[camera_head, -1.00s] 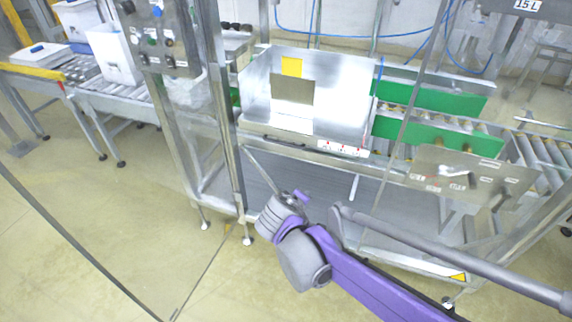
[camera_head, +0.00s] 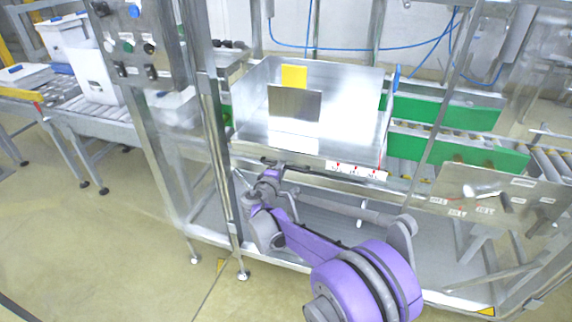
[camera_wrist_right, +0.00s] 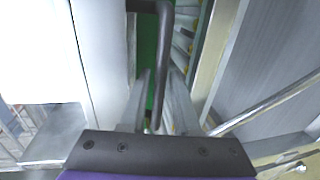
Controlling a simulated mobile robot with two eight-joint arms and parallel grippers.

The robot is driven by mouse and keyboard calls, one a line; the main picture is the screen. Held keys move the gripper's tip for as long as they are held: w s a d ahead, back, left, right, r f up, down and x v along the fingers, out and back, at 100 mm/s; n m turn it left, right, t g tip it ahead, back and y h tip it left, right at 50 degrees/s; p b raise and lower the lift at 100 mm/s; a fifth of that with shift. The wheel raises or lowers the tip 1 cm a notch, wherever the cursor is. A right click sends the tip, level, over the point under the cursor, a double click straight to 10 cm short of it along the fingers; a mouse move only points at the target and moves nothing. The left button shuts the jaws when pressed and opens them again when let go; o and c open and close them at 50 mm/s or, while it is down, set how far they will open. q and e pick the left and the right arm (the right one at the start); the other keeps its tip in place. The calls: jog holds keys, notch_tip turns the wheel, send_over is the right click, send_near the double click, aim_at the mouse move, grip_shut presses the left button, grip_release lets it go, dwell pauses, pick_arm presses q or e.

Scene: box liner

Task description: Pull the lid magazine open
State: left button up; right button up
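The lid magazine (camera_head: 345,108) is an open metal box with a yellow label (camera_head: 294,76), set in the machine frame in the head view. My right gripper (camera_head: 271,164) is at the lower front edge of the magazine, left of centre. In the right wrist view, a dark bar handle (camera_wrist_right: 165,40) runs down between the two fingers of my right gripper (camera_wrist_right: 161,82). The fingers stand apart, with gaps beside the bar, so the gripper looks open around the handle. My left gripper is not in view.
A control panel on a post (camera_head: 135,45) stands left of the magazine. Green conveyor guides (camera_head: 450,148) run to the right. A metal plate with labels (camera_head: 490,195) sits at the lower right. White boxes (camera_head: 85,65) stand on the left conveyor. Floor is clear at lower left.

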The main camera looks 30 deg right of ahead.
jog(key=shift+x, duration=1.6)
jog(key=shift+c, duration=0.2)
grip_shut()
jog(key=shift+s, duration=0.1)
